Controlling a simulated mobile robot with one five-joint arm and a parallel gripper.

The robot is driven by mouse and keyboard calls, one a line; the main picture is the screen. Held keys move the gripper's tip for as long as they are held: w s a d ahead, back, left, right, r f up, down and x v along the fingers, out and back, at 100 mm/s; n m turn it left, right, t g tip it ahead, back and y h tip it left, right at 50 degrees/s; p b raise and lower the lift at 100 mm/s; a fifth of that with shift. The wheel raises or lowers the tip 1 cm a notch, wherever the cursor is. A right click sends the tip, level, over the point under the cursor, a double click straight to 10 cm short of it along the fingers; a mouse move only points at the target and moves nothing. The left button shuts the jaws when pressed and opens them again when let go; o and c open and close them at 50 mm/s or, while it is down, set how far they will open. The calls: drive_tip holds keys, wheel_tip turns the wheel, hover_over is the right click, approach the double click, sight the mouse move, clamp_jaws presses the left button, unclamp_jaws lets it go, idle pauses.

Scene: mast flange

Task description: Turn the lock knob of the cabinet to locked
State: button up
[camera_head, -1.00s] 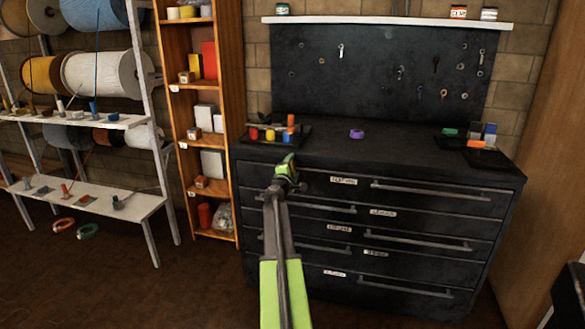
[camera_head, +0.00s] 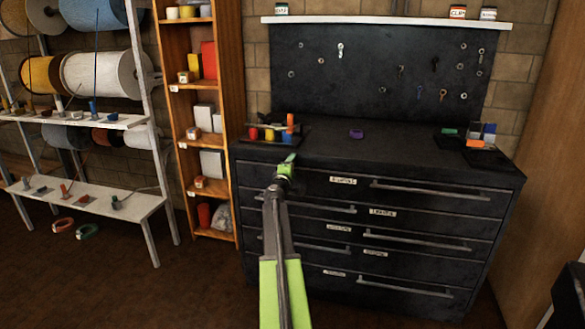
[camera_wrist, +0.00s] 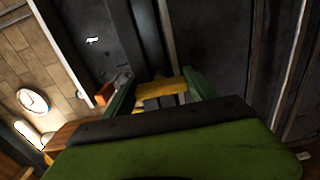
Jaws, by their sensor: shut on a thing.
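The dark cabinet (camera_head: 420,172) stands ahead with several drawers and long bar handles. My gripper (camera_head: 286,166) is at the upper left of its front, beside the top drawer, and hides the knob in the head view. In the wrist view my gripper (camera_wrist: 158,84) has its two green fingers on either side of a yellow bar-shaped piece, which looks like the lock knob (camera_wrist: 162,88). The fingers are shut on it. The knob's base and any lock marks are hidden or too dark to read.
A purple ring (camera_head: 356,134) and a tray of coloured items (camera_head: 272,139) lie on the cabinet top. More small items (camera_head: 480,135) sit at its right. A wooden shelf (camera_head: 232,120) stands close on the left. The floor in front is clear.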

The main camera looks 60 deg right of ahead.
drive_tip(key=o, duration=1.4)
drive_tip(key=shift+c, duration=0.2)
drive_tip(key=v, duration=1.7)
drive_tip(key=shift+a, duration=0.2)
